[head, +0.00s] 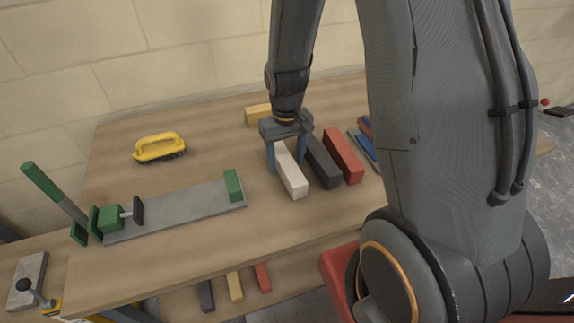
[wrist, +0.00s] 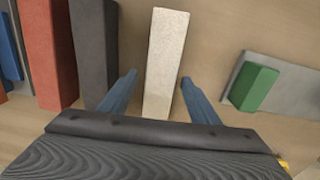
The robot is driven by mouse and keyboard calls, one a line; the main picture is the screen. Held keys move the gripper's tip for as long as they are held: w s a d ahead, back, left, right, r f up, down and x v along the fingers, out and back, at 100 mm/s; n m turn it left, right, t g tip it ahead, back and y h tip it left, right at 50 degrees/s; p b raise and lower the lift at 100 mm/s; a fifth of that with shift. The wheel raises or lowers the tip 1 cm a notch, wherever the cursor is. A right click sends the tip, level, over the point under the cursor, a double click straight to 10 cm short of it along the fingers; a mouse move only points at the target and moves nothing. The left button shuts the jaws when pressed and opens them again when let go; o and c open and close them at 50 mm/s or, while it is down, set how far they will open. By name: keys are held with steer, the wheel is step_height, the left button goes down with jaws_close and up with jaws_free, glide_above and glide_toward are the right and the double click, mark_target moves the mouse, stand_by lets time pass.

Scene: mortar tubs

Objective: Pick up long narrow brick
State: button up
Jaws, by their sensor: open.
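A long narrow off-white brick (head: 291,174) lies on the wooden table. It also shows in the wrist view (wrist: 165,62), running between the fingers. My gripper (head: 287,154) is open over its far part, with one blue finger on each side. In the wrist view the fingers of my gripper (wrist: 158,78) stand apart from the brick, with a gap on both sides. A dark grey brick (head: 323,163) and a red brick (head: 343,156) of similar long shape lie to the right of it in the head view.
A yellow brick (head: 257,115) lies behind my gripper. A yellow-handled brush (head: 160,147) lies at the back left. A grey plate with a green clamp (head: 172,211) lies at the front left. Blue and red items (head: 364,141) lie right. Small bricks (head: 235,287) sit below the table edge.

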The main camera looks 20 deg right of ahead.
steer(key=shift+f, duration=1.1)
jaws_close()
